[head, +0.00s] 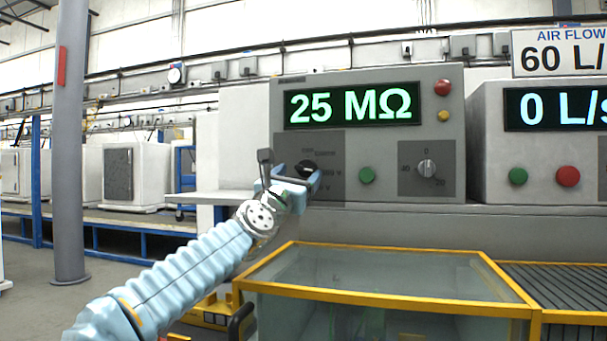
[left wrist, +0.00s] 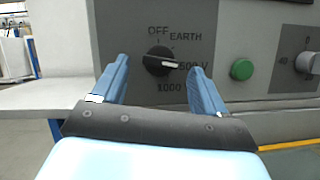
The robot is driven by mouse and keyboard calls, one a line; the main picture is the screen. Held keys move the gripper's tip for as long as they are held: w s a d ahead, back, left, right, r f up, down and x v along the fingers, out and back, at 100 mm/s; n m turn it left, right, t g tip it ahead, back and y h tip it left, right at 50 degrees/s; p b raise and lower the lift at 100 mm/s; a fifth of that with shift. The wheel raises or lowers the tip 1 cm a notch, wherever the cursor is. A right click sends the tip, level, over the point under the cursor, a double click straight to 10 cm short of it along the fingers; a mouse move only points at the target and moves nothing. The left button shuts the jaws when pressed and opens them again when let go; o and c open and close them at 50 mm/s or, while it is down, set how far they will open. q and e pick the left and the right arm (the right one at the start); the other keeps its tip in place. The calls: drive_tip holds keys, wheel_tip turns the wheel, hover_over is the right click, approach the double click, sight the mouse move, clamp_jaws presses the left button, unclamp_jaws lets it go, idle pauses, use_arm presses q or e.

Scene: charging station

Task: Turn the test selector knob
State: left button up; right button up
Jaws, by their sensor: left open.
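The test selector knob (left wrist: 162,64) is a dark round knob with a light pointer bar, on a dark grey panel (left wrist: 150,22) marked OFF, EARTH, 500 V and 1000. Its pointer points right, toward 500 V. In the head view the knob (head: 307,170) is largely hidden by my left gripper (head: 292,172). In the left wrist view my left gripper (left wrist: 158,86) is open, with one finger on each side of the knob's lower part as seen here. I cannot tell whether the fingers touch it. My right gripper is not in view.
A green button (head: 367,175) and a grey dial (head: 427,168) sit to the right on the same unit. Its display (head: 352,106) reads 25 MΩ. A yellow-framed glass tank (head: 385,300) stands below. A white shelf (head: 222,197) juts out at left.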

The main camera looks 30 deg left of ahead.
sight(303, 171)
use_arm(q)
drive_tip(key=x, duration=0.3)
drive_tip(key=shift+f+b, duration=0.1)
drive_tip(key=shift+b, duration=0.2)
drive_tip(key=shift+w+a, duration=0.15)
drive_tip(key=shift+w, duration=0.3)
drive_tip(key=c, duration=1.1)
drive_tip(key=shift+o, duration=0.2)
